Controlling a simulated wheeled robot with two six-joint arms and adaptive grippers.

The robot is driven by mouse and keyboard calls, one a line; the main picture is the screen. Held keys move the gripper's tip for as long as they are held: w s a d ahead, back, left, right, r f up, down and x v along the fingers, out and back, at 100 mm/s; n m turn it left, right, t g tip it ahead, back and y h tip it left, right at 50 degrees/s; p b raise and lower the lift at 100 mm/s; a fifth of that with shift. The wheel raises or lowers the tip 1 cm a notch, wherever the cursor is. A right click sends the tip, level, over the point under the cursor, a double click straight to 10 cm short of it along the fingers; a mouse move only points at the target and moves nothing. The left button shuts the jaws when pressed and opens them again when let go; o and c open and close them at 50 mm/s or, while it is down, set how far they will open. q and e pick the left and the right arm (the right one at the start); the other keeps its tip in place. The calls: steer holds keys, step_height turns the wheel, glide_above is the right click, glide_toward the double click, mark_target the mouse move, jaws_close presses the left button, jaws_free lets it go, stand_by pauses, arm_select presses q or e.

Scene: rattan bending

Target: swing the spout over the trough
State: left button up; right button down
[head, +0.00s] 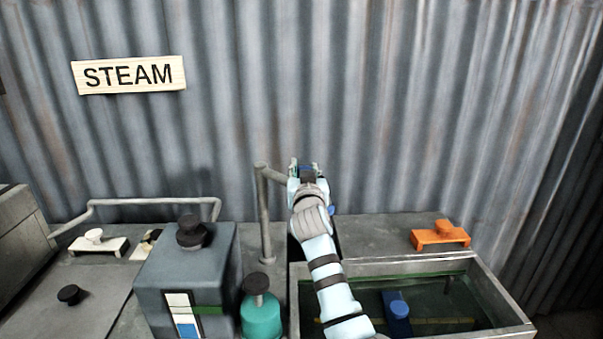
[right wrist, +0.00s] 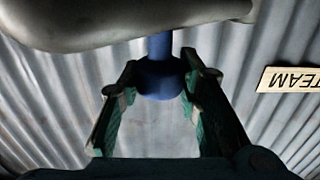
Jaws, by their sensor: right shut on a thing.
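The spout is a grey pipe (head: 264,215) standing on the bench left of the trough, with its top bent over to the right. My right gripper (head: 304,165) is at the end of this bent arm and hides its tip. In the right wrist view the fingers (right wrist: 160,82) are shut around a blue knob (right wrist: 157,78) on a stem below a thick grey pipe (right wrist: 120,22). The trough (head: 510,300) is an open metal box at the right, with dark greenish water inside. My left gripper is out of view.
A grey box with a black knob (head: 190,275) and a teal container (head: 261,318) stand left of the trough. A blue object (head: 397,312) is in the trough. An orange stand (head: 440,236) sits behind it. The corrugated wall (head: 400,110) closes the back.

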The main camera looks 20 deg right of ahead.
steer(key=shift+r, duration=0.1)
steer(key=c, duration=1.2)
jaws_free()
steer(key=shift+w, duration=0.1)
steer(key=shift+o, duration=0.2)
steer(key=v, duration=0.7)
steer(key=shift+s, duration=0.35)
